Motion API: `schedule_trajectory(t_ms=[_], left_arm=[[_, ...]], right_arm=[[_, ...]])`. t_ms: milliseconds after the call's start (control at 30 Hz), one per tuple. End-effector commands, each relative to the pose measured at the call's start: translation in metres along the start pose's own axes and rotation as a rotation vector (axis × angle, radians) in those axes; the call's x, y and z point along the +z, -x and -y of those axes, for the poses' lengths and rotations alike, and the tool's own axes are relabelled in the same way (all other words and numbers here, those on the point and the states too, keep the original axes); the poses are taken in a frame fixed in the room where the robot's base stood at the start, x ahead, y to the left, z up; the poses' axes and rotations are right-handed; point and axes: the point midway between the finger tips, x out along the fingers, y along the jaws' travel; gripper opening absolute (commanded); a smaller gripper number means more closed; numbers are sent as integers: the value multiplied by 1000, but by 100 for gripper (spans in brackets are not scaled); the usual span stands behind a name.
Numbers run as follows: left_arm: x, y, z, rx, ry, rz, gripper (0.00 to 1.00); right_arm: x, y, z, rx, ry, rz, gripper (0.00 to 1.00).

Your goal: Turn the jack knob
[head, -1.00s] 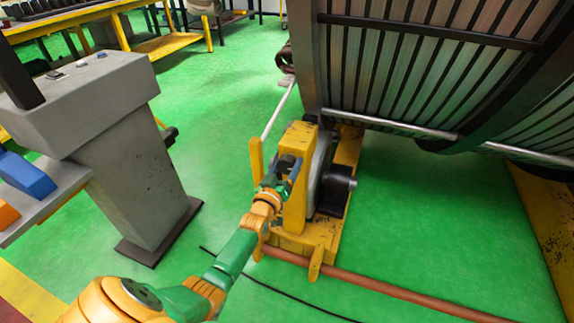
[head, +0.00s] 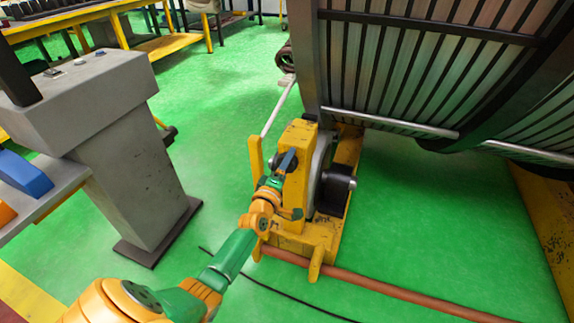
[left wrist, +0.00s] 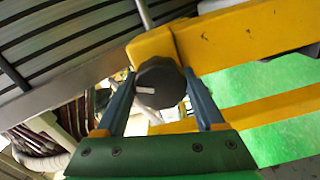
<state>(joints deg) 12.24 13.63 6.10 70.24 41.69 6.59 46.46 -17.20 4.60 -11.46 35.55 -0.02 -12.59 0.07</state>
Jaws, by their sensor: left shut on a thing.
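The jack (head: 298,142) is a yellow stand on the floor, beside the large slatted drum. The jack knob (left wrist: 160,84) is dark and lobed with a white mark on its face. It sits against the yellow beam in the left wrist view. My left gripper (left wrist: 160,76) has one blue-grey finger on each side of the knob and is shut on it. In the head view the left gripper (head: 288,160) is at the near left face of the jack, where it hides the knob. My right gripper does not show in either view.
The slatted drum (head: 420,75) fills the upper right. A black cylinder (head: 337,185) sticks out on the jack's right side. A grey pedestal (head: 125,165) stands to the left. A brown pipe (head: 390,286) and a black cable lie on the green floor, which is mostly clear.

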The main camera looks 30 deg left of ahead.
Motion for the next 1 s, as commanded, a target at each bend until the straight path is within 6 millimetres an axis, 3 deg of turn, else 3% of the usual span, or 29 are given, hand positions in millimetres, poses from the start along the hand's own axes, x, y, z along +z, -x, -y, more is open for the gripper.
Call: schedule_trajectory(t_ms=[500, 1000], left_arm=[[1, 0, 2, -3, 377, 1, 15], [0, 0, 1, -3, 485, 0, 15]], right_arm=[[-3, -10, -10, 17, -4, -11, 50], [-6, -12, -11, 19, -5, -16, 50]])
